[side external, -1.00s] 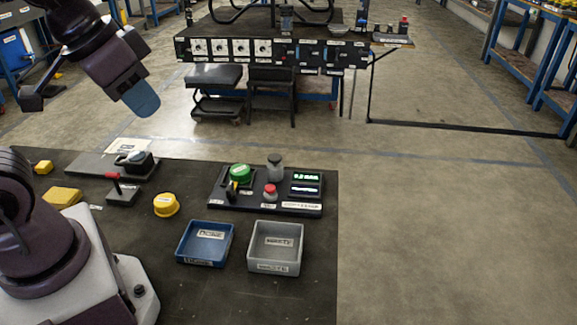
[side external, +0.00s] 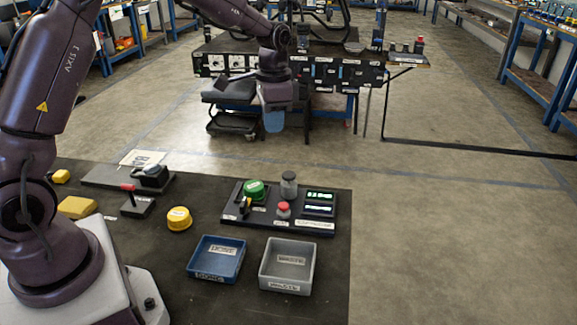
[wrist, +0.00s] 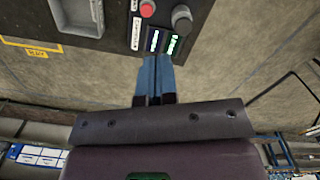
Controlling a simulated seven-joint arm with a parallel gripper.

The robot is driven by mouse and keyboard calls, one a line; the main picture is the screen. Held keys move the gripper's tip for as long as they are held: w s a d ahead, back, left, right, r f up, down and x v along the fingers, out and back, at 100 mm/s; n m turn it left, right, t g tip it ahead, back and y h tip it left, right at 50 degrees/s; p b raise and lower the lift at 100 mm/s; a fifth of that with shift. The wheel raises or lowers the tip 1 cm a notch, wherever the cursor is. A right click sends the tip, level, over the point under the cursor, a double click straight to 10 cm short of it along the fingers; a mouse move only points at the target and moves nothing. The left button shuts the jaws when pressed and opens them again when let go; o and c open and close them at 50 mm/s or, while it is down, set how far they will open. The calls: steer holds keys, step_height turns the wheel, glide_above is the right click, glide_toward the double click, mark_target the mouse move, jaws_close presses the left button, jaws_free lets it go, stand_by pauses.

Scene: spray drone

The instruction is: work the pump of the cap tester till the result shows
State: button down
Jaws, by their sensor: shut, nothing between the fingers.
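The cap tester is a black panel (side external: 232,213) on the dark table in the side external view. It carries a green round cap (side external: 253,190), a small yellow-and-black lever (side external: 244,207), a grey cylinder knob (side external: 289,184), a red button (side external: 284,209) and two small lit displays (side external: 320,196). The display text is too small to read surely. My gripper (side external: 273,122) is shut and empty, with blue fingertips, in the air above the tester. In the wrist view my fingers (wrist: 154,82) are together; the red button (wrist: 148,8) and grey knob (wrist: 181,19) show beyond them.
A blue tray (side external: 232,276) and a grey tray (side external: 270,285) stand in front of the tester. A yellow round cap (side external: 179,218), a small red-handled block (side external: 136,206) and yellow blocks (side external: 77,207) lie to the left. The air around my gripper looks clear.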

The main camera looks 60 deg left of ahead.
mark_target(288, 174)
steer(key=w+m, duration=0.1)
steer(key=w+a+m, duration=0.1)
steer(key=w+m, duration=0.2)
steer(key=w, duration=0.1)
steer(key=shift+a+f+m, duration=0.1)
steer(key=shift+a+m, duration=0.25)
steer(key=shift+m, duration=0.05)
step_height(288, 174, down, 14)
stand_by(0.4)
